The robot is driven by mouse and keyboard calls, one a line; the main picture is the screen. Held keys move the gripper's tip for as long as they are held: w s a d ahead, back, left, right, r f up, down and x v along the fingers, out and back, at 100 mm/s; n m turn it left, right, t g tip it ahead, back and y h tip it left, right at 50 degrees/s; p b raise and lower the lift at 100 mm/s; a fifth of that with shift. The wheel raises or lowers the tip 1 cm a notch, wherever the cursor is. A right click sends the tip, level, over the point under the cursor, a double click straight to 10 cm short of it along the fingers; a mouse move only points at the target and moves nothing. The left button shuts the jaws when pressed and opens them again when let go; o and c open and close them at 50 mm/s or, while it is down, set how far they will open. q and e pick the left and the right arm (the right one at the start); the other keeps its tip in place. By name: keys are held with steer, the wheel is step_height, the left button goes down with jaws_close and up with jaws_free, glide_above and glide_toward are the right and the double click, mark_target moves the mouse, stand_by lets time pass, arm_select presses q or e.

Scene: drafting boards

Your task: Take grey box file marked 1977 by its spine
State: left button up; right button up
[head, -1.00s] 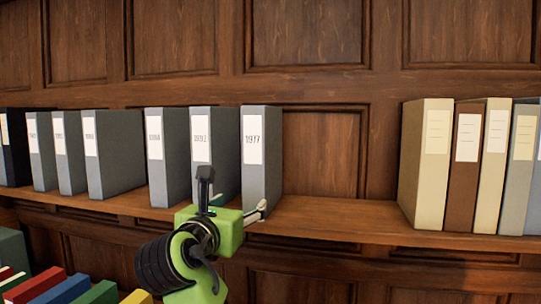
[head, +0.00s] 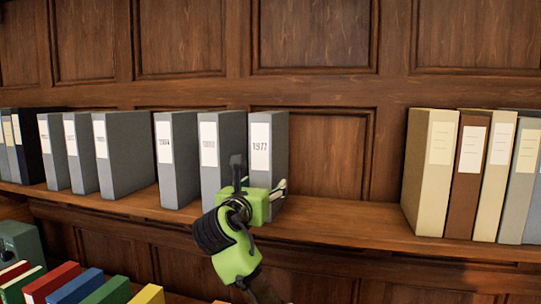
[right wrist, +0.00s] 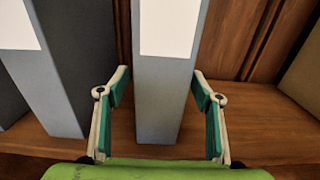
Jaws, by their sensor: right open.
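The grey box file marked 1977 (head: 281,150) stands upright on the wooden shelf, at the right end of a row of grey files. Its spine with a white label faces me. My right gripper (head: 262,186) is in front of its lower spine and hides part of it. In the right wrist view the open fingers of my right gripper (right wrist: 160,105) stand on either side of a grey spine (right wrist: 162,95), with gaps on both sides. That view cuts off the label's writing. My left gripper is not in view.
Another grey file (head: 222,150) stands just left, with a narrow gap between. The shelf (head: 340,222) is bare to the right up to a cream file (head: 428,175). Coloured books (head: 75,287) stand lower left. A panelled wooden wall is behind.

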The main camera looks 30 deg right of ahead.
steer(key=shift+p+x, duration=0.35)
steer(key=shift+x, duration=1)
steer(key=c, duration=1.6)
steer(key=shift+s+r, duration=0.1)
steer(key=shift+r, duration=0.05)
jaws_close()
